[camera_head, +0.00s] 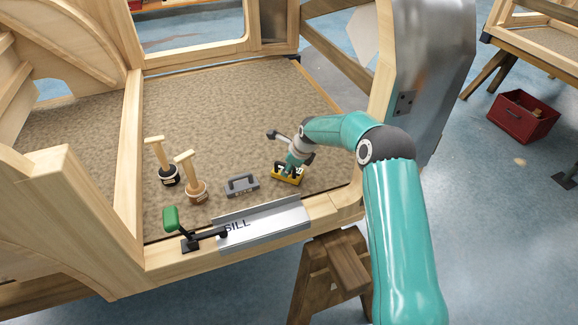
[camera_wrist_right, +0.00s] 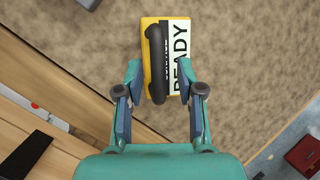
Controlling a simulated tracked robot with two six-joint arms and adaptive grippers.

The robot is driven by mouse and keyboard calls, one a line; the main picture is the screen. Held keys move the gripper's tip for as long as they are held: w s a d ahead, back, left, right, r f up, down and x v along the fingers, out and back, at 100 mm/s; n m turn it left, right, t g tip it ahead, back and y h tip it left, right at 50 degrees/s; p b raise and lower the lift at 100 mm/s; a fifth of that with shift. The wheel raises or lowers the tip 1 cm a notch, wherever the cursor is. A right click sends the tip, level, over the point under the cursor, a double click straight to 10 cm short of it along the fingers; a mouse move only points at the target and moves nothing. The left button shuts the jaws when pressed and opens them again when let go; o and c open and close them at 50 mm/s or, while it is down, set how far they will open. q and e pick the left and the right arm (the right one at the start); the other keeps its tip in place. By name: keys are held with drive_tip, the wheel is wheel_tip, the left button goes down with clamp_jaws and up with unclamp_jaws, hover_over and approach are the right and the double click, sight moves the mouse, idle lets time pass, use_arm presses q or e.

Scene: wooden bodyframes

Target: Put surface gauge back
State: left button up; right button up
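A yellow block (camera_head: 276,178) with a dark handle sits on the brown carpet of the wooden bodyframe. In the right wrist view this yellow block (camera_wrist_right: 148,28) shows a white label reading READY and a black bar handle (camera_wrist_right: 156,60). My right gripper (camera_head: 290,168) is low over the block. In the wrist view its fingers (camera_wrist_right: 160,70) are apart, one on each side of the handle's near end, with gaps to it. A grey block with a handle (camera_head: 241,186) stands just left of it. I cannot tell which block is the surface gauge. My left gripper is not in view.
Two wooden-handled tools (camera_head: 194,180) (camera_head: 163,165) stand left of the grey block. A metal SILL plate (camera_head: 265,222) and a green-handled clamp (camera_head: 171,218) are on the front rail. A metal-clad post (camera_head: 425,75) rises at right. The carpet behind is mostly clear.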

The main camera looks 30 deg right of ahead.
drive_tip(key=v, duration=1.2)
drive_tip(key=shift+a+r, duration=0.1)
